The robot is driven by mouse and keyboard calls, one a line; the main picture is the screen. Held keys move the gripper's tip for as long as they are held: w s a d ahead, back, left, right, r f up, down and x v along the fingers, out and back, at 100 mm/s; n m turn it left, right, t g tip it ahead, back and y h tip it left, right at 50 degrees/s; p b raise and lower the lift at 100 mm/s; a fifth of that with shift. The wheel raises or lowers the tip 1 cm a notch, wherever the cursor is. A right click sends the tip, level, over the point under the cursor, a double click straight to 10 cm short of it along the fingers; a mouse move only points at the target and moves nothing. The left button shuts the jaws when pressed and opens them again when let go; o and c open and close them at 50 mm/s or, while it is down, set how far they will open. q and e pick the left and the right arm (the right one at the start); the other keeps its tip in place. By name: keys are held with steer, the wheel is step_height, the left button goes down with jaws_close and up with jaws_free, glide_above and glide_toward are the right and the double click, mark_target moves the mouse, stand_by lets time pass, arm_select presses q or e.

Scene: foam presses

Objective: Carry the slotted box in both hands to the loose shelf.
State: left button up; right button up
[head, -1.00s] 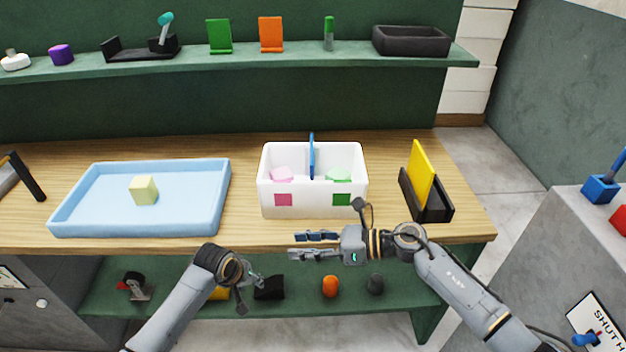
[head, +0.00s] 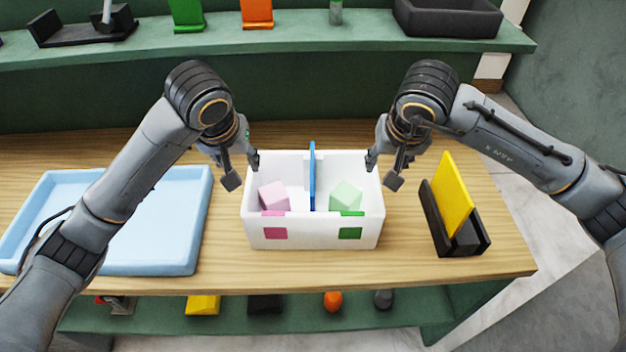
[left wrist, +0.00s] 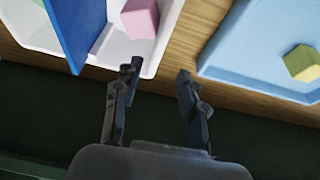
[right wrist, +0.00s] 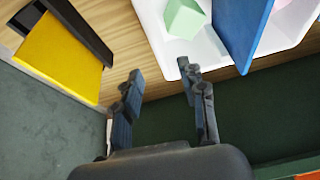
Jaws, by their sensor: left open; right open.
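The slotted box (head: 313,235) is white and open-topped, on the wooden bench. A blue divider (head: 312,178) stands in its middle, with a pink block (head: 273,196) left and a pale green block (head: 345,196) right. My left gripper (head: 241,171) is open at the box's left end. My right gripper (head: 383,172) is open at its right end. In the left wrist view (left wrist: 157,72) and right wrist view (right wrist: 160,72), each end wall lines up between the fingers; contact cannot be told. Green shelves show behind (head: 290,48) and below the bench (head: 230,320); which is loose is unclear.
A blue tray (head: 150,262) lies left of the box; its pale yellow block (left wrist: 302,62) shows in the left wrist view. A black holder with a yellow panel (head: 452,195) stands close on the right. The back shelf bears a dark bin (head: 450,18) and several stands.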

mark_target(249, 182)
arm_select(q)
steer(key=x, duration=1.2)
steer(key=shift+s+f, duration=0.15)
steer(key=shift+f, duration=0.3)
arm_select(e)
steer(key=x, duration=1.2)
steer(key=shift+w+d+f, duration=0.1)
steer(key=shift+d+f, duration=0.15)
steer(key=shift+f, duration=0.15)
arm_select(q)
jaws_close()
arm_select(e)
jaws_close()
